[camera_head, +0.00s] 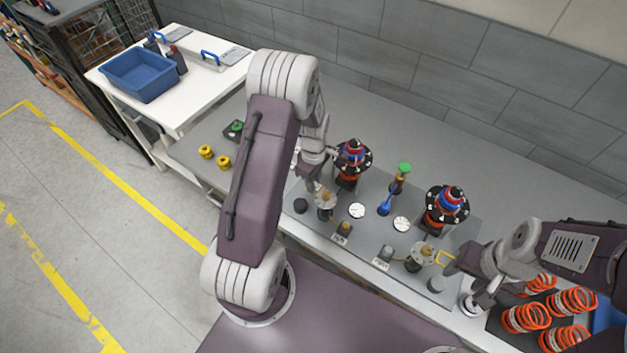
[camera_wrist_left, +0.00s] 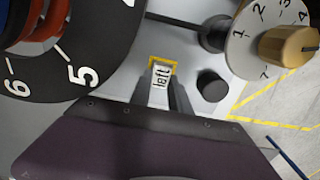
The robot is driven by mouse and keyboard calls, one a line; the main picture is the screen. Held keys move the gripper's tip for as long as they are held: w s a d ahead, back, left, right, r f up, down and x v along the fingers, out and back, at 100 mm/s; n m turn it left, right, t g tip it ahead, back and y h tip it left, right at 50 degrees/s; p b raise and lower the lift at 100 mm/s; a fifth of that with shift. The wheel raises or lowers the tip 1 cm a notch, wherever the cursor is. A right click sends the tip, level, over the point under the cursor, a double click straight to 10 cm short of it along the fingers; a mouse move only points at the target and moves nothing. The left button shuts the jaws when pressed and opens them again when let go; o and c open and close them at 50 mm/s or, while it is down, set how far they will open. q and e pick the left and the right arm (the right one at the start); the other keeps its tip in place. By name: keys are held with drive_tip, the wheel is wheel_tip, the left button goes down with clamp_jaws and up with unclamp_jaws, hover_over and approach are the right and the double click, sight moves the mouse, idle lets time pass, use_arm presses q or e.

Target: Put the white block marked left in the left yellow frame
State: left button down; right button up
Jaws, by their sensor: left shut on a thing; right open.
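In the left wrist view the white block marked left (camera_wrist_left: 161,77) is between the fingertips of my left gripper (camera_wrist_left: 161,92), which is shut on it. The left yellow frame (camera_wrist_left: 163,61) shows around the far end and sides of the block. I cannot tell whether the block is seated in it or just above it. In the head view my left gripper (camera_head: 309,185) is low over the grey table, by a dial and a black cylinder; the block and left frame are hidden there. My right gripper (camera_head: 472,300) is open at the right, near orange springs.
A dial with a tan knob (camera_wrist_left: 287,47) and a black cylinder (camera_wrist_left: 212,85) stand close to the left frame. A numbered black disc (camera_wrist_left: 85,75) is at the left.

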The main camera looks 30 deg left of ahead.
idle(0.6)
use_arm(q)
drive_tip(key=shift+f, duration=0.15)
idle(0.3)
drive_tip(key=c, duration=1.1)
unclamp_jaws()
drive_tip(key=shift+c, duration=0.2)
wheel_tip(320, 180, up, 7)
drive_tip(key=p, duration=0.6)
drive_tip(key=shift+p, duration=0.35)
